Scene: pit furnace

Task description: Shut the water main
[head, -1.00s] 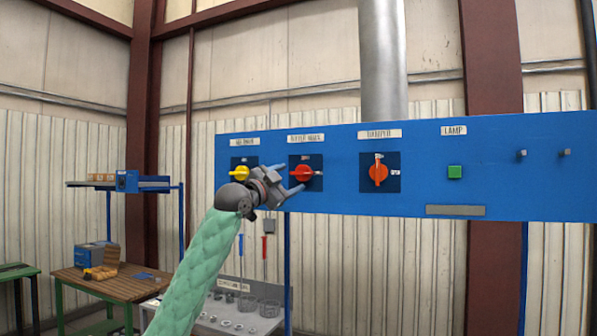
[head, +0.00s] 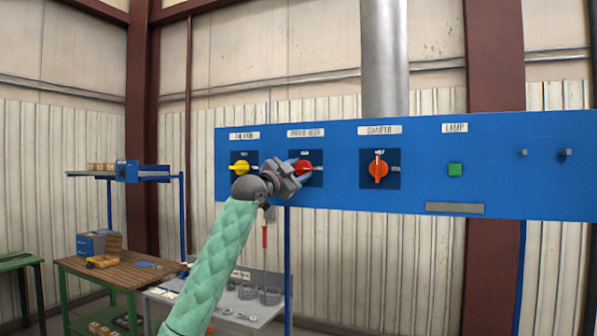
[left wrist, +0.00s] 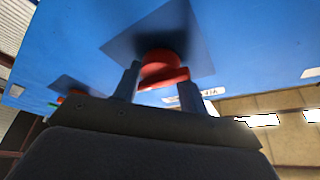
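The water main switch (head: 303,168) is a red rotary knob on a dark square plate, second from the left on the blue panel (head: 480,185). Its label above is blurred. My left gripper (head: 303,174) is at this knob and hides part of it. In the left wrist view, the red knob (left wrist: 163,68) sits between my two spread fingers (left wrist: 158,88), one on each side. I cannot tell whether either finger touches it. The knob's exact pointing direction is partly hidden. My right gripper is not in view.
A yellow knob (head: 240,168) is just left, and an orange-red damper knob (head: 377,169) and green lamp button (head: 455,170) are to the right. A wooden workbench (head: 130,275) and a shelf (head: 150,179) stand at the left. The space before the panel's right half is clear.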

